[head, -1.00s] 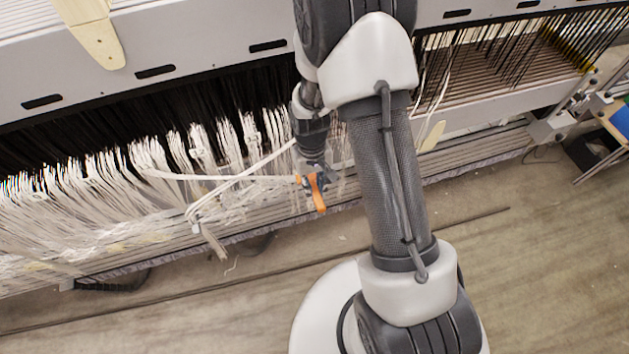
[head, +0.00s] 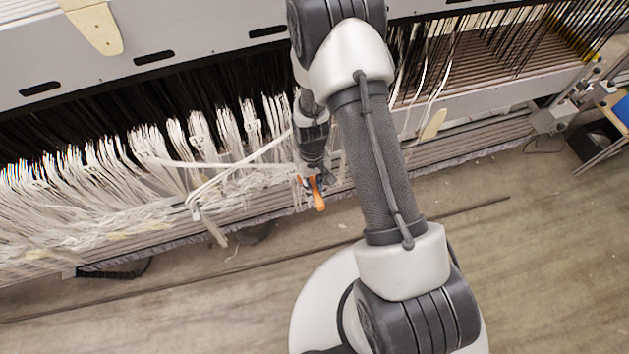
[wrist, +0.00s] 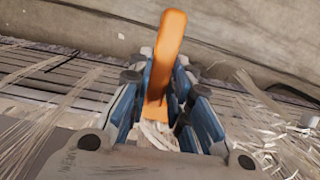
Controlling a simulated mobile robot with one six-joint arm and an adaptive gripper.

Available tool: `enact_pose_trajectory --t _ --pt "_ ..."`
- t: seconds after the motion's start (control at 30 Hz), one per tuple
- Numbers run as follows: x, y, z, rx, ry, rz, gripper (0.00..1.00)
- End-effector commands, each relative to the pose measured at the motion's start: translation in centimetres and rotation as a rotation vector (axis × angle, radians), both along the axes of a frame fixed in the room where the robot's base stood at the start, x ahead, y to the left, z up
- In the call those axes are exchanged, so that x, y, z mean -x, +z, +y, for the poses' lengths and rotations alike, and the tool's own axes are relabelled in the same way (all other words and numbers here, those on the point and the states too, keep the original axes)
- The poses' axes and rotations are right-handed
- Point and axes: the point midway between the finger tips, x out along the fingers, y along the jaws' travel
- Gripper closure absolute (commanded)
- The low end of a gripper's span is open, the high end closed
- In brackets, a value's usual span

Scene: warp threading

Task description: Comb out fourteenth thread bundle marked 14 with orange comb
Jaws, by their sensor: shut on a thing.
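My gripper (head: 312,180) is low in front of the loom, at the right end of the row of white thread bundles (head: 100,180). It is shut on the orange comb (head: 319,196). In the wrist view the comb (wrist: 164,60) stands up between the blue finger pads (wrist: 165,100) of my gripper. White threads show right below and behind the comb there, but I cannot tell whether its teeth are in them. The number 14 cannot be read on any bundle, and my arm hides part of the row.
A white band (head: 205,185) crosses in front of the bundles, left of my gripper. Dark threads (head: 130,110) hang above. A grey slotted beam (head: 200,30) runs along the top. The wooden floor (head: 200,315) in front is mostly clear.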

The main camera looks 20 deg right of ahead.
Motion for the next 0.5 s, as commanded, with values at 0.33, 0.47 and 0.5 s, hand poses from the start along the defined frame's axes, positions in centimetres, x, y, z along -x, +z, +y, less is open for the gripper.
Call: enact_pose_trajectory --t 0.33,0.47,0.5 --pt "-0.1 -0.9 0.0 0.000 0.000 -0.003 1.00" --pt "0.6 -0.8 0.0 0.000 0.000 0.001 1.00" --pt "1.1 -0.8 0.0 0.000 0.000 0.002 1.00"
